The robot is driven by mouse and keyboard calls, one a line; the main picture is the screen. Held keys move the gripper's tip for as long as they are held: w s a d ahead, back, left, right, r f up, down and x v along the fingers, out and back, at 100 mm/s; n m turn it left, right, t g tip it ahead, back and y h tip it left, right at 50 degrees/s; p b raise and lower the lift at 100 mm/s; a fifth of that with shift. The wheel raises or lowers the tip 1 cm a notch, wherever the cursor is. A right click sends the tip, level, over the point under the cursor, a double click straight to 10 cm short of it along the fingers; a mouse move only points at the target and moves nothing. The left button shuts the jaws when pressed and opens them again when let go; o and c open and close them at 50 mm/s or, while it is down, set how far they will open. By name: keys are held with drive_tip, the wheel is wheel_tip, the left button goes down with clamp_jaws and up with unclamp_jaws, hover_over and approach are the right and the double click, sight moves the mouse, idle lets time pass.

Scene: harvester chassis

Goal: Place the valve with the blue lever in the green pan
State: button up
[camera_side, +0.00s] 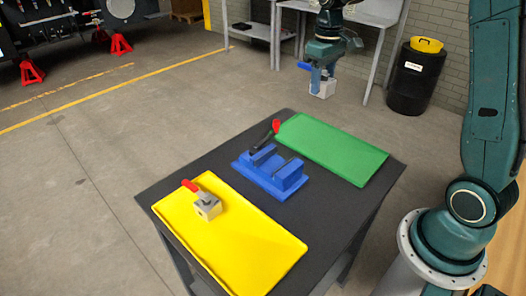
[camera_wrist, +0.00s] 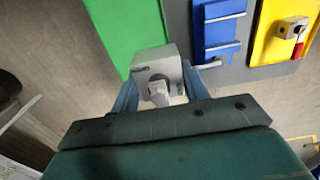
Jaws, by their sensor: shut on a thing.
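My gripper (camera_side: 321,72) is shut on a grey valve (camera_side: 325,88) and holds it in the air beyond the far edge of the table. In the wrist view the valve (camera_wrist: 157,66) sits between my two blue fingers (camera_wrist: 160,92). Blue shows beside the valve in the side view, but I cannot clearly tell lever from finger. The green pan (camera_side: 333,148) lies flat and empty at the far right of the table; it also shows in the wrist view (camera_wrist: 125,35), partly hidden by the valve.
A blue fixture (camera_side: 285,178) stands mid-table, with a black part with a red end (camera_side: 275,126) behind it. A yellow pan (camera_side: 254,250) at the front left holds a grey valve (camera_side: 207,207) with a red lever. A black barrel (camera_side: 415,80) stands on the floor behind.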

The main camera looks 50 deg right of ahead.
drive_tip(key=s+d+f, duration=0.1)
drive_tip(key=s+d, duration=0.2)
drive_tip(key=d, duration=0.4)
drive_tip(key=shift+s+d+f, duration=0.15)
drive_tip(key=shift+d, duration=0.15)
drive_tip(key=shift+f, duration=0.1)
hover_over(333, 148)
wheel_tip(333, 148, down, 16)
drive_tip(key=shift+r, duration=0.25)
drive_tip(key=shift+f, duration=0.1)
drive_tip(key=shift+f, duration=2.05)
drive_tip(key=shift+f, duration=0.15)
drive_tip(key=o, duration=1.4)
drive_tip(key=shift+o, duration=0.2)
